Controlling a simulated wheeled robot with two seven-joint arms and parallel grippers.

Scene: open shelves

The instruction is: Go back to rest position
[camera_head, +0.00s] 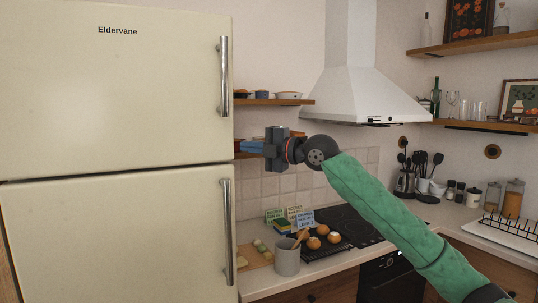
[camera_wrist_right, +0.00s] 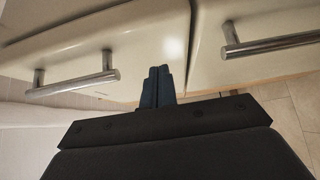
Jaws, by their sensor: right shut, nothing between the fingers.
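My right gripper (camera_head: 243,146) reaches in from the right in the head view, on the end of my green arm. It is level with the gap between the two fridge doors, close to their right edge, and points left. In the right wrist view its two dark blue fingers (camera_wrist_right: 157,86) are together with nothing between them. The cream fridge (camera_head: 110,110) has its upper and lower doors closed. Its upper handle (camera_head: 224,76) and lower handle (camera_head: 228,230) are apart from the gripper. My left gripper is not in view.
Below my right arm is a counter with a grey cup (camera_head: 287,257), a black stove (camera_head: 345,228) and several round orange-brown items. Small wall shelves (camera_head: 272,102) are behind the gripper. A white hood (camera_head: 350,85) hangs above, and more shelves (camera_head: 490,44) are at the right.

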